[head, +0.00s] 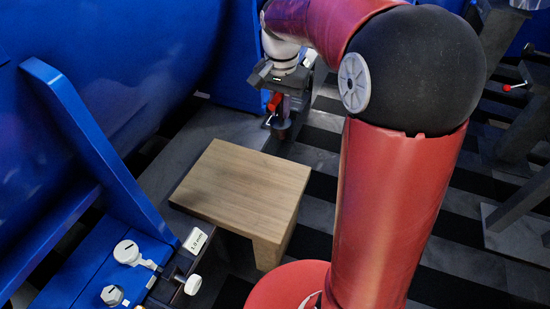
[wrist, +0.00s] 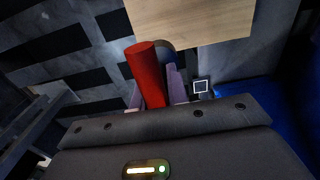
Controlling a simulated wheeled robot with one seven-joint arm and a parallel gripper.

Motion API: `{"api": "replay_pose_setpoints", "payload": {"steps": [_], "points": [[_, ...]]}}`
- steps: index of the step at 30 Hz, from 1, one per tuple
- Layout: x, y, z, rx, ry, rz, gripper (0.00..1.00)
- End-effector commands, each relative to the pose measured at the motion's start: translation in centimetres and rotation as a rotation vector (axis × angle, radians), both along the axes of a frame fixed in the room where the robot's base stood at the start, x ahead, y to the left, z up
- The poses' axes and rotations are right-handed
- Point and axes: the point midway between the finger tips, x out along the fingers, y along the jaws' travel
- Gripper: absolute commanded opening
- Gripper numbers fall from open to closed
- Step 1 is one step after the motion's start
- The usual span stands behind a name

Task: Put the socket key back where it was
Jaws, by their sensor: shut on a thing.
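My gripper (head: 284,106) is at the top centre of the head view, pointing down and shut on the socket key. The key's red handle (head: 273,102) sticks out at the gripper's left side, and a grey round end (head: 281,131) shows below the fingers. In the wrist view, the red handle (wrist: 146,72) rises between the two fingers (wrist: 156,92), with part of a grey round piece behind it. In the head view the key appears just past the far edge of the wooden stand (head: 240,187). Its height above the floor is hard to tell.
The stand's wooden top is bare; it also shows in the wrist view (wrist: 195,18). A blue motor frame (head: 95,150) fills the left. Grey steel supports (head: 520,200) stand right.

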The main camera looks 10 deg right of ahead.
Motion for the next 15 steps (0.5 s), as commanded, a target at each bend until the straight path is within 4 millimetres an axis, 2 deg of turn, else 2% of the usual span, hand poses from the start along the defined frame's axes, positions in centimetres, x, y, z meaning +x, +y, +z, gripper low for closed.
{"api": "replay_pose_setpoints", "payload": {"steps": [15], "points": [[-0.1, 0.0, -12.7, 0.000, 0.005, 0.000, 0.00]]}}
